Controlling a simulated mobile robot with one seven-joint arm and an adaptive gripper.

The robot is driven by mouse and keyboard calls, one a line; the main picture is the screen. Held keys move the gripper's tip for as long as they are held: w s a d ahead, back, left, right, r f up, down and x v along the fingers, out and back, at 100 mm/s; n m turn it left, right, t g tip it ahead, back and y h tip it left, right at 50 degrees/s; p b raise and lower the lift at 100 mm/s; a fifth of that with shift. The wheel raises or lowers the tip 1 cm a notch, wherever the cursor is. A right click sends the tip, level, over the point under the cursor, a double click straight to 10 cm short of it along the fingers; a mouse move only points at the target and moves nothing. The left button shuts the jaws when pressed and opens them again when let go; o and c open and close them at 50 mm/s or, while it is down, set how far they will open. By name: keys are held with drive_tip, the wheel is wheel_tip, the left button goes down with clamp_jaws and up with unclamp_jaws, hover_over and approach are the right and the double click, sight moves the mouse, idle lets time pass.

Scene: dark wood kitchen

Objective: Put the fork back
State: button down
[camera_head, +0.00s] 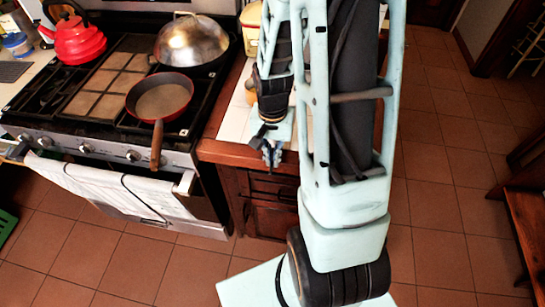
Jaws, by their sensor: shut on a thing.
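My gripper (271,153) is at the front edge of the tiled counter, above the wooden cabinet (262,213) right of the stove. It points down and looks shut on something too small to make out. I cannot make out a fork anywhere in this view. My own arm hides part of the counter and cabinet.
The stove (100,100) stands at left with a red-rimmed pan (160,98), its handle sticking out over the front edge, a domed steel lid (192,42) and a red kettle (75,38). White towels (120,187) hang on the oven handle. The tiled floor (445,150) at right is clear.

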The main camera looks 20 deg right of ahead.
drive_tip(key=shift+f, duration=0.2)
drive_tip(key=c, duration=2.1)
unclamp_jaws()
drive_tip(key=shift+r, duration=0.15)
wheel_tip(320, 180, up, 12)
drive_tip(key=shift+r, duration=0.1)
